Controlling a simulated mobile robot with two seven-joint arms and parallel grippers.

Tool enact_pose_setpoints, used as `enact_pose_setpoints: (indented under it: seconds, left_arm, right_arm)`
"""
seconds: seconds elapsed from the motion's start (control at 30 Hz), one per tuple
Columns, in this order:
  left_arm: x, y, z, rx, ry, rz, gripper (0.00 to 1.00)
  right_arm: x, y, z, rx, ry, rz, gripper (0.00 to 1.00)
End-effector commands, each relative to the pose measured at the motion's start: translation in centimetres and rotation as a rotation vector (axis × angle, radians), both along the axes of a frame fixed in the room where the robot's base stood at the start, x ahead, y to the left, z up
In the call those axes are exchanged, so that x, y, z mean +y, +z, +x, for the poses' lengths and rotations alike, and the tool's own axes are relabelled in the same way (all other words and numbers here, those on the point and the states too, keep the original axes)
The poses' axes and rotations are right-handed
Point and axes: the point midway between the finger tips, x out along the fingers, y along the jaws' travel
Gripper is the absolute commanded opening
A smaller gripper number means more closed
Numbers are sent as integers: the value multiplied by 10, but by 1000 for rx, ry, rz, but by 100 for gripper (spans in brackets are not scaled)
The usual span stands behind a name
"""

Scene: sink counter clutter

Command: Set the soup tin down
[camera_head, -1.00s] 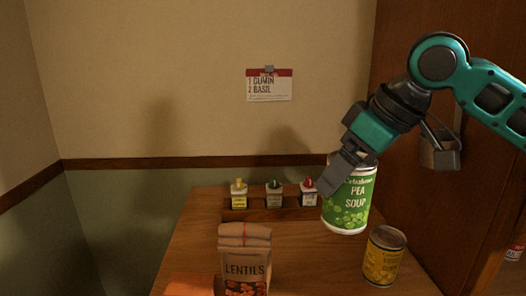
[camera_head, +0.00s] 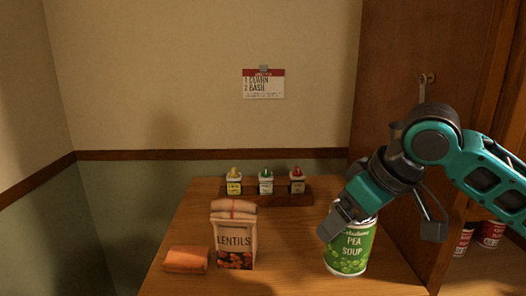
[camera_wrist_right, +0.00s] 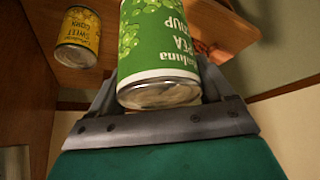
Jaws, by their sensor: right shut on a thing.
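The soup tin (camera_head: 349,252) is green with a white "PEA SOUP" label and is upright in the head view, over the right part of the wooden counter. My right gripper (camera_head: 347,217) is shut on it near its top. I cannot tell whether its base touches the counter. In the right wrist view the soup tin (camera_wrist_right: 158,50) sits between the fingers of my right gripper (camera_wrist_right: 160,95), its metal end towards the camera. My left gripper is not in view.
A yellow sweet corn tin (camera_wrist_right: 78,38) is near the soup tin in the wrist view. Counter between bag and tin is clear. Red cans (camera_head: 490,234) sit right.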

Motion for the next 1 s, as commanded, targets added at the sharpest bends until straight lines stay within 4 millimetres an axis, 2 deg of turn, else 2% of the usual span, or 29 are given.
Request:
enact_pose_setpoints:
  seconds: [0.03, 0.2, 0.5, 0.7, 1.0]
  left_arm:
    - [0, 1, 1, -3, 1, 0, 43]
    - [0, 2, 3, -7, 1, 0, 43]
    - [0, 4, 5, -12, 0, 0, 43]
    - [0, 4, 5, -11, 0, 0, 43]
    - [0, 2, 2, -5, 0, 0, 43]
  right_arm:
    - [0, -14, -3, 5, -27, 3, 30]
    - [-6, -51, -12, 4, -155, 4, 30]
    - [-30, -107, -38, 5, -444, 2, 30]
    - [-47, -126, -54, 1, -601, 1, 30]
    - [-56, -133, -60, -5, -668, 0, 30]
